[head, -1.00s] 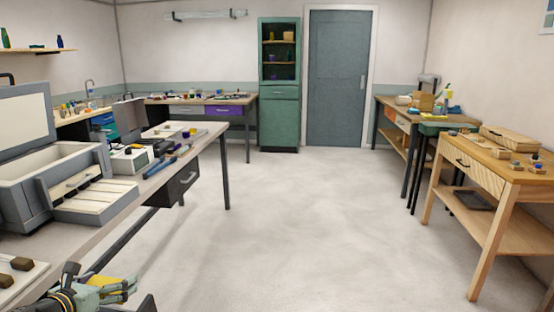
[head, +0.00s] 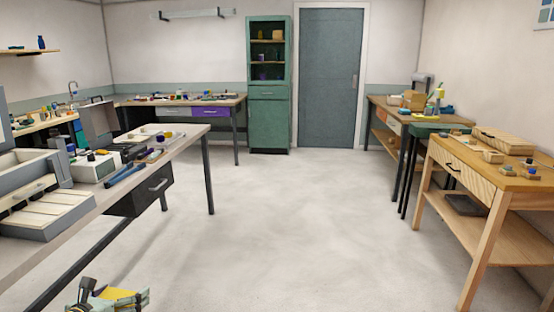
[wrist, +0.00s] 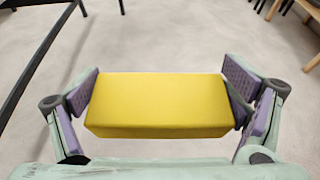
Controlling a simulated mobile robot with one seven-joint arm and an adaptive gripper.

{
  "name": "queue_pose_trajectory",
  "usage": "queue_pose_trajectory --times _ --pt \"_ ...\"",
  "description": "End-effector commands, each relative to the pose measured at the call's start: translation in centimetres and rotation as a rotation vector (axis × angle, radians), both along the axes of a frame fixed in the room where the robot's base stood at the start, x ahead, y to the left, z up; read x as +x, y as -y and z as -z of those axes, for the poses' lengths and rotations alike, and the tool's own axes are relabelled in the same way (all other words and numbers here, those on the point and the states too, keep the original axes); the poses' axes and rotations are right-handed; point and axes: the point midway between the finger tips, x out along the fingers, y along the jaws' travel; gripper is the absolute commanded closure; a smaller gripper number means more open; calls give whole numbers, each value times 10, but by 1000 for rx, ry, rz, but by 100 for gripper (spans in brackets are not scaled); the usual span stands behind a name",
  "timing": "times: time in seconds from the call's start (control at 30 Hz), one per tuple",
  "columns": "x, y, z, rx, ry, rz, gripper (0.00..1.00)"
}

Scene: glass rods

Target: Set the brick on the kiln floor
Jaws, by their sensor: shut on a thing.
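The yellow brick (wrist: 155,104) is a plain block held crosswise between the two purple-padded fingers of my gripper (wrist: 160,98) in the wrist view. A grey box with a pale lining, which looks like the kiln (head: 36,165), stands on that bench, cut off by the left edge.
The long left bench (head: 75,250) has dark legs, a dark drawer (head: 140,195) and several tools on top. A wooden table (head: 510,178) stands at the right. A green cabinet (head: 268,125) and a blue-grey door (head: 330,80) are at the back. The middle floor is clear.

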Motion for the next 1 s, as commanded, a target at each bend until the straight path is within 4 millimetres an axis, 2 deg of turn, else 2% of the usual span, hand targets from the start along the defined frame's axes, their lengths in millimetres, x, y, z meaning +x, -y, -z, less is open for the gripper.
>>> queue_pose_trajectory --times 0.03,0.17,0.27,0.4,0.47,0.6,0.7,0.8,0.9,1.0 --pt "3 11 21 -8 3 5 43" --pt "10 45 70 -9 4 27 43" --pt "15 82 114 -10 4 51 43" --pt "21 144 171 -9 5 90 43" --pt "22 173 192 -9 5 109 43" --pt "23 246 232 -6 4 151 43" --pt "20 298 251 -3 5 178 43" --pt "17 341 261 -2 5 195 43" --pt "12 373 266 0 4 204 43" --pt "9 393 266 1 4 207 43"
